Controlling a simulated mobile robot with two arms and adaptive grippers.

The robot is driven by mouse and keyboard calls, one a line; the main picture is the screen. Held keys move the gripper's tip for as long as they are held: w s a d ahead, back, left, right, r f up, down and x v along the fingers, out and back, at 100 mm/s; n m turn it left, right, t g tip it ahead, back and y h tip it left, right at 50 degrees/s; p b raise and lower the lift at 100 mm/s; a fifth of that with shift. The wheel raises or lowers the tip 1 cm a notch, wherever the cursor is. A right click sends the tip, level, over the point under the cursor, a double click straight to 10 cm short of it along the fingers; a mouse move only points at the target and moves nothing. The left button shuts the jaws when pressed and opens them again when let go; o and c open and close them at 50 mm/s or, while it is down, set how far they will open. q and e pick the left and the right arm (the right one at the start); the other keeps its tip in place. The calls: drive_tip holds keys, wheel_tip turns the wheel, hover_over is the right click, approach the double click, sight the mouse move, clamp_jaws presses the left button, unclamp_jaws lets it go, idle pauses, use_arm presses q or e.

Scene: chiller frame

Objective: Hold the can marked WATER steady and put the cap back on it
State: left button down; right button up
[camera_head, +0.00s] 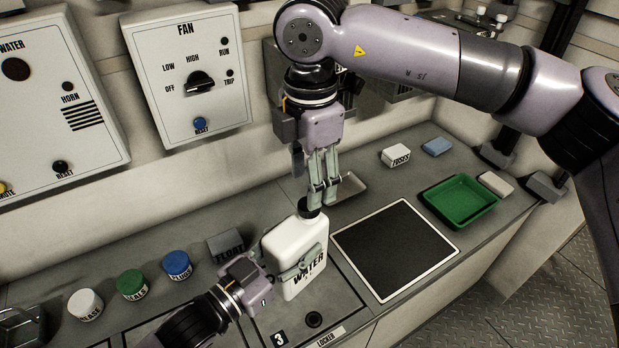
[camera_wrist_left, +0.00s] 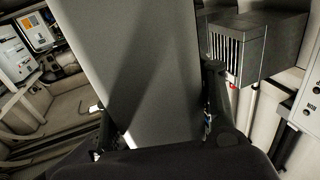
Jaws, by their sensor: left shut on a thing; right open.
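The white can marked WATER (camera_head: 293,247) stands upright at the counter's front, by the locker lid. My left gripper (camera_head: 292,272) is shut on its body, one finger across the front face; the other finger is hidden. In the left wrist view, the can (camera_wrist_left: 155,70) fills the middle as a grey face between the two fingers. A black cap (camera_head: 309,208) is at the can's top; I cannot tell whether it is fully seated on the neck. My right gripper (camera_head: 320,195) points down from above, open, its fingertips right at the cap, touching or just clear of it.
A black mat (camera_head: 395,250) lies right of the can, with a green tray (camera_head: 460,200) and a FUSES box (camera_head: 396,155) beyond. A grey FLOAT block (camera_head: 226,245) and several lidded jars, one blue (camera_head: 177,265), stand to the left. The FAN panel (camera_head: 187,75) is behind.

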drive_tip(key=n, duration=0.5)
drive_tip(key=shift+r, duration=0.25)
drive_tip(key=n, duration=0.3)
drive_tip(key=shift+r+n, duration=0.2)
drive_tip(key=shift+n, duration=0.2)
drive_tip(key=n, duration=0.4)
drive_tip(key=shift+a+r, duration=0.1)
drive_tip(key=shift+r, duration=0.1)
drive_tip(key=n, duration=0.3)
drive_tip(key=shift+r+n, duration=0.2)
drive_tip(key=shift+n, duration=0.1)
drive_tip(key=n, duration=0.3)
drive_tip(key=shift+r+n, duration=0.15)
drive_tip(key=shift+n, duration=0.25)
drive_tip(key=n, duration=0.4)
drive_tip(key=shift+r, duration=0.2)
drive_tip(key=n, duration=0.3)
drive_tip(key=shift+r, duration=0.15)
drive_tip(key=n, duration=0.4)
drive_tip(key=shift+r, duration=0.2)
